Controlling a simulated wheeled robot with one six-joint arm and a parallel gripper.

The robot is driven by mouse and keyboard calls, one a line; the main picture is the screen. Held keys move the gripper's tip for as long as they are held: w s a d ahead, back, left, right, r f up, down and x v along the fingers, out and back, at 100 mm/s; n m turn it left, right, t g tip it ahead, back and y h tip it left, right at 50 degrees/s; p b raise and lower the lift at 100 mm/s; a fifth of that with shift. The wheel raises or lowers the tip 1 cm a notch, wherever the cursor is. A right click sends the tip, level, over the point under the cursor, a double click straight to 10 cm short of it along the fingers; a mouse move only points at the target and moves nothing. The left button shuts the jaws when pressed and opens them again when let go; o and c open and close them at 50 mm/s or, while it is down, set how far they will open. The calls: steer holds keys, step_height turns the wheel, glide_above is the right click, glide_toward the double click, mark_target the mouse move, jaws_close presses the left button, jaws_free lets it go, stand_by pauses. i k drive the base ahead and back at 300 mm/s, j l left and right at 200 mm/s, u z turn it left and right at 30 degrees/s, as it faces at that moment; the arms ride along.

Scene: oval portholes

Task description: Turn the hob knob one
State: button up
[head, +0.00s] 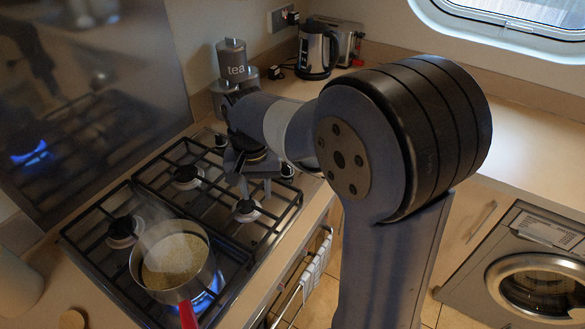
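The black gas hob (150,200) is set in the worktop at left. Its knobs are along its far right end: one knob (221,140) shows left of my gripper and another knob (287,171) shows just right of it. Any knobs between them are hidden behind my gripper and wrist. My gripper (256,186) points down over that end of the hob, its two fingers apart with nothing seen between them. I cannot tell whether it touches a knob.
A steaming pan (175,258) with a red handle (188,316) sits over a lit blue flame (205,298) at the near burner. The worktop at right is clear above a washing machine (530,270).

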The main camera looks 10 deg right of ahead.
mark_target(286, 170)
steer(key=i+l+z, duration=0.1)
steer(key=z, duration=0.3)
steer(key=i+l+z, duration=0.15)
steer(key=z, duration=0.2)
steer(key=l, duration=0.1)
